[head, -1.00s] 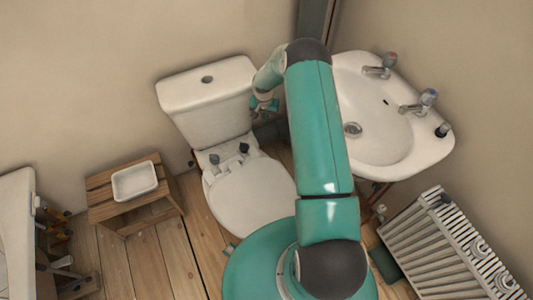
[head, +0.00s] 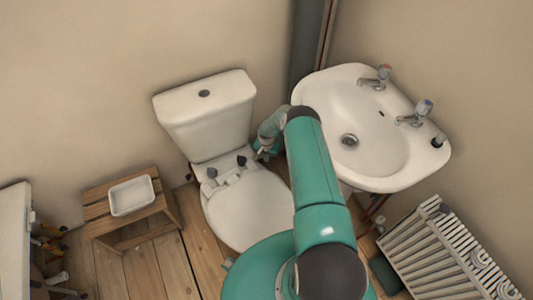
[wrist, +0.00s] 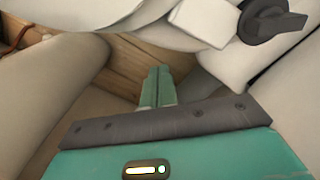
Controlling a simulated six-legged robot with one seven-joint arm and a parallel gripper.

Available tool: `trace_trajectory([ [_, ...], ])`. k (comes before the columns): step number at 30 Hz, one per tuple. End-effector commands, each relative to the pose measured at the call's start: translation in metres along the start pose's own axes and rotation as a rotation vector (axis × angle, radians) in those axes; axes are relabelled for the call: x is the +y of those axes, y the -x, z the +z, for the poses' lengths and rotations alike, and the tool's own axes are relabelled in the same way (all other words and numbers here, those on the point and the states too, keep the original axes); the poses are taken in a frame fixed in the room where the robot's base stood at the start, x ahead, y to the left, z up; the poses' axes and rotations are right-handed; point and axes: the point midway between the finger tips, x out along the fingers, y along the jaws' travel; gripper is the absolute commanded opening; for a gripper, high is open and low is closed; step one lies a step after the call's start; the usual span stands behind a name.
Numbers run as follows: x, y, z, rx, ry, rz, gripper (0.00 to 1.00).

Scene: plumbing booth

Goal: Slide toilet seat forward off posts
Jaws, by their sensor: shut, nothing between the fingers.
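The toilet seat (head: 248,210) lies flat on the white toilet, its lid down. Two dark posts (head: 212,173) (head: 241,160) stand at its hinge end, in front of the cistern (head: 208,115). My gripper (head: 262,153) is low at the right of the toilet, close to the right post, between the toilet and the sink. In the wrist view my gripper's fingers (wrist: 157,85) are together and empty, below the seat's pale edge (wrist: 195,18). I cannot tell whether the fingers touch the toilet.
The sink (head: 380,130) is close on the right of my arm. A wooden stool (head: 125,205) with a white tray (head: 132,196) stands to the left. A radiator (head: 440,250) stands at the lower right. Bare floorboards (head: 150,265) lie between stool and toilet.

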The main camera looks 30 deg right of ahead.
Motion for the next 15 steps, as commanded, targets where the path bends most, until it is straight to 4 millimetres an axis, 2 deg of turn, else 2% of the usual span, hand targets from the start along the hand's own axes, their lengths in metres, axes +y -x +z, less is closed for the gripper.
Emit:
trace_trajectory([
  [5,0.001,-0.018,0.001,-0.001,-0.001,0.001,0.0],
  [15,0.0,-0.016,0.03,0.0,0.002,0.001,0.0],
])
